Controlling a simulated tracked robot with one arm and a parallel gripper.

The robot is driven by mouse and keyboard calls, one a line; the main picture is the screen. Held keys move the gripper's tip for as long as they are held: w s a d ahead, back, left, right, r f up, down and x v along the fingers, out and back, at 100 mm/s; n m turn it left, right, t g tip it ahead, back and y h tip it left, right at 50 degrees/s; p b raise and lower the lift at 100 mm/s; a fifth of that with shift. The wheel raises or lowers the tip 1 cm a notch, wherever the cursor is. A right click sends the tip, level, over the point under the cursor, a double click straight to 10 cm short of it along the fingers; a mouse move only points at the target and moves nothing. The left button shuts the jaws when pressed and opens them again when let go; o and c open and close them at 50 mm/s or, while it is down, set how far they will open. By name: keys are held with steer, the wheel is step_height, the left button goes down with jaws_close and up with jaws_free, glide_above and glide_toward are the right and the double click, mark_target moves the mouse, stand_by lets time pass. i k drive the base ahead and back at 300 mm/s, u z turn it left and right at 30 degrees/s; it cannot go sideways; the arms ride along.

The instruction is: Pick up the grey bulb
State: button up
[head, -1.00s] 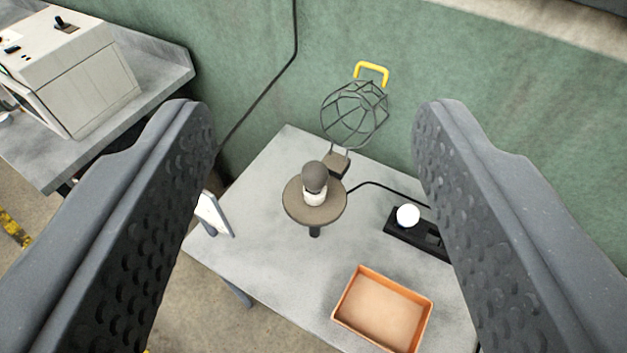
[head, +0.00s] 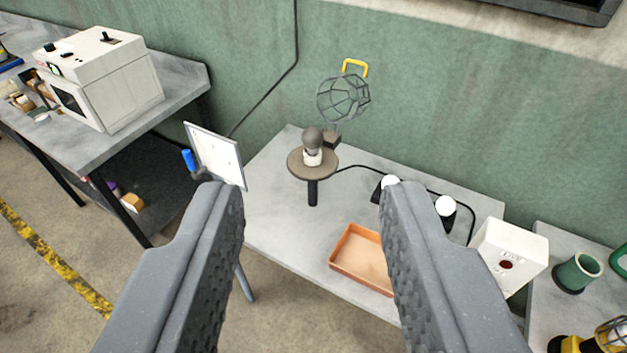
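The grey bulb (head: 312,138) stands upright with its pale base down on a round brown stand (head: 325,172). The stand rises on a dark post from the grey table (head: 270,215). My gripper (head: 308,190) is open and empty, with its two dark fingers spread wide in the foreground. The bulb shows between the fingers, beyond and a little above their tips, and nothing touches it.
A wire cage lamp (head: 343,98) is behind the stand. An orange tray (head: 360,258) lies in front, partly hidden by the right finger. White bulbs (head: 445,206) sit at right by a white box (head: 510,250). A whiteboard (head: 215,155) stands left of the stand.

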mark_target(312, 137)
steer(key=z, duration=0.55)
steer(key=k, duration=0.1)
steer(key=u, duration=1)
steer(key=i, duration=1.7)
steer(key=z, duration=0.3)
